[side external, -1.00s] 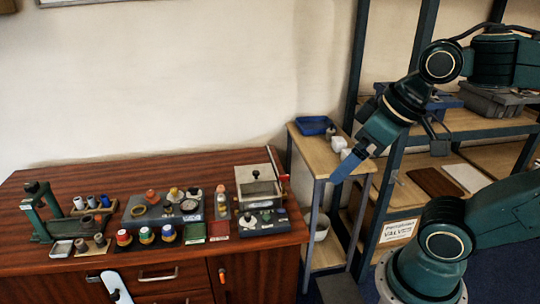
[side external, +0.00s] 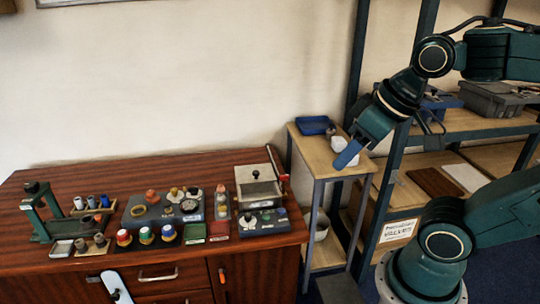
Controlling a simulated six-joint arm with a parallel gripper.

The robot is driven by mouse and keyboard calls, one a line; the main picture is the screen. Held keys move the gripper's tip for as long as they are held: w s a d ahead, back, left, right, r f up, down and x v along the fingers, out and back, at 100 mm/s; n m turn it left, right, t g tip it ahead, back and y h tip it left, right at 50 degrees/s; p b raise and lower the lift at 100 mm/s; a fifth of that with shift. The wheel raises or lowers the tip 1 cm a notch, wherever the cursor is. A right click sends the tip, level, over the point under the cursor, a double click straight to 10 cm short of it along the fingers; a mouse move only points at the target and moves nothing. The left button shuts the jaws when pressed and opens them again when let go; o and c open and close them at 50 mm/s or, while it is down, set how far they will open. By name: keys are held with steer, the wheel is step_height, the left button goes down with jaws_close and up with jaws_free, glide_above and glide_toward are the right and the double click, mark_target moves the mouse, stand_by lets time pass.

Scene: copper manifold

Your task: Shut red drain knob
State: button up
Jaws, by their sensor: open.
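A grey panel (side external: 138,219) with several knobs and a gauge lies on the wooden cabinet top at the left. An orange-red knob (side external: 151,196) stands at its back, and a red-topped round piece (side external: 123,237) stands in front of it. I cannot tell which, if either, is the drain knob, or whether it is shut. No copper pipework can be made out at this size. My gripper (side external: 348,153) is at the right, above the narrow wooden stand, well away from the panel. It is open and holds nothing that I can see; its blue fingertip points down and left.
A lidded box with a red-tipped lever (side external: 279,176) stands at the cabinet's right end. A green stand (side external: 45,210) is at the left end. The wooden stand holds a blue tray (side external: 314,125) and white cups near my gripper. Shelves are behind my arm.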

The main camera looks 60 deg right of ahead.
steer(key=w+d+m, duration=0.1)
steer(key=w+m, duration=0.1)
steer(key=w, duration=0.1)
steer(key=w+d+r+m+g, duration=0.1)
steer(key=w+m, duration=0.1)
steer(key=w, duration=0.2)
steer(key=w+d+r+m, duration=0.1)
steer(key=w+d+m, duration=0.1)
steer(key=w+m, duration=0.1)
steer(key=shift+w+d+r+g+h, duration=0.1)
steer(key=shift+w+r+g+h, duration=0.05)
steer(key=shift+w+g+h, duration=0.15)
steer(key=shift+c, duration=0.6)
steer(key=m+g, duration=0.4)
steer(key=m, duration=1.5)
glide_above(284, 175)
step_height(284, 175, down, 21)
steer(key=shift+r, duration=0.1)
step_height(284, 175, down, 14)
steer(key=shift+r, duration=0.1)
